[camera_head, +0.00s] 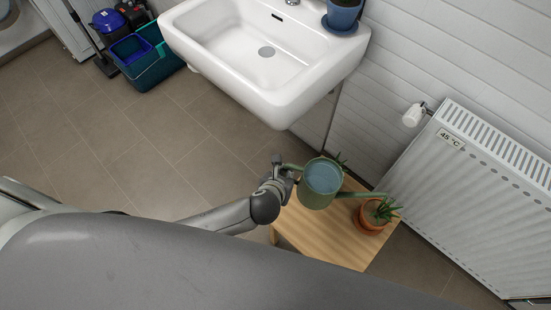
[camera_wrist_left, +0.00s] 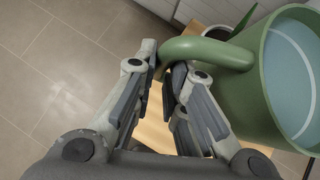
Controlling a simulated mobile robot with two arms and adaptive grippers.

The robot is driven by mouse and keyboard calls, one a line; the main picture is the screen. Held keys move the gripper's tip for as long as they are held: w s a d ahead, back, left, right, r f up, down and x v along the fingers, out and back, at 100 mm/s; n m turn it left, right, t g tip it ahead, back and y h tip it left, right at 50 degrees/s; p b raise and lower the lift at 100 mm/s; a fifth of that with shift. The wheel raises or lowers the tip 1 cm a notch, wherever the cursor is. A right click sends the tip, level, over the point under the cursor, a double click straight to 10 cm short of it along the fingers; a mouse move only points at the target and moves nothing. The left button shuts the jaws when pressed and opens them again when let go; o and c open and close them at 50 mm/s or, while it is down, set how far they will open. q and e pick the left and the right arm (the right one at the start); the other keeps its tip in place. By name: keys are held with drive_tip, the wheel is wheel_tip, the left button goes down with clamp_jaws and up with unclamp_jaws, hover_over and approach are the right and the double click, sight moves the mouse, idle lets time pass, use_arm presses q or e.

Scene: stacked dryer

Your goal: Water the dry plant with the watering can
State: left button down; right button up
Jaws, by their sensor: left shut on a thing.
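The green watering can (camera_head: 321,182) holds water and is roughly upright above the wooden table. My left gripper (camera_head: 281,170) is shut on its handle, which the left wrist view shows between the fingers (camera_wrist_left: 164,68). In that view the can body (camera_wrist_left: 268,90) fills the right side. Its spout points right and reaches to the plant in the terracotta pot (camera_head: 370,222) on the table. The plant's leaves (camera_head: 384,209) are green and spiky. A second plant (camera_head: 341,160) is partly hidden behind the can; its pot is not clear. My right gripper is not in view.
The wooden table (camera_head: 322,240) stands beside a white radiator (camera_head: 478,195). A white sink (camera_head: 265,60) is on the wall, with a blue pot (camera_head: 343,15) on its right corner. Teal bins (camera_head: 148,65) stand at the upper left. The tiled floor (camera_head: 130,140) is clear.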

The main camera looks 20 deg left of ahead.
use_arm(q)
wheel_tip(320, 180, up, 7)
drive_tip(key=m+y+p, duration=0.1)
drive_tip(key=y+p, duration=0.1)
drive_tip(key=p, duration=0.1)
drive_tip(key=shift+d+m+y+p, duration=0.3)
drive_tip(key=shift+d, duration=0.1)
idle(0.4)
drive_tip(key=shift+w, duration=0.1)
idle(0.6)
idle(0.5)
